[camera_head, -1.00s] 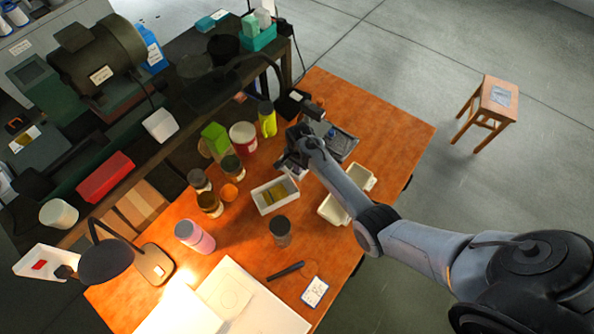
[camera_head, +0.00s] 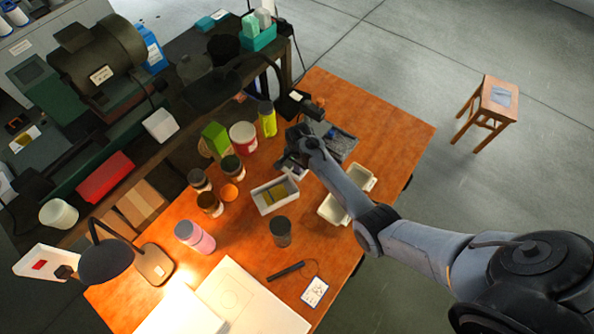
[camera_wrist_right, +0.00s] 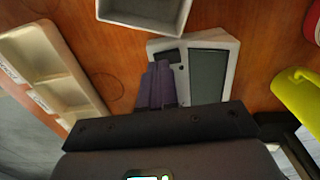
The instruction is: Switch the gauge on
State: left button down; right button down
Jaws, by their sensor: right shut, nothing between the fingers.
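The gauge (camera_wrist_right: 228,47) is a pale box with a blank grey screen (camera_wrist_right: 208,75) and small dark marks on its face beside the screen. It lies on the orange-brown table. In the head view my right gripper (camera_head: 291,164) is over it and hides most of it. In the wrist view my right gripper's purple fingers (camera_wrist_right: 158,72) are together and empty, over the face just left of the screen. I cannot tell whether the fingertips touch the gauge. My left gripper is not in view.
A white open box (camera_head: 266,207) with yellowish pieces is near the gauge. Pale trays (camera_head: 334,211) lie beneath my right arm. A yellow-green bottle (camera_head: 267,120) and several jars stand close by. A lamp (camera_head: 105,262) lights the table's left end.

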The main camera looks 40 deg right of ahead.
jog(key=shift+f+b, duration=0.6)
jog(key=shift+f, duration=0.35)
dwell(0.8)
notch_tip(320, 180, up, 7)
jog(key=p, duration=0.8)
dwell(0.6)
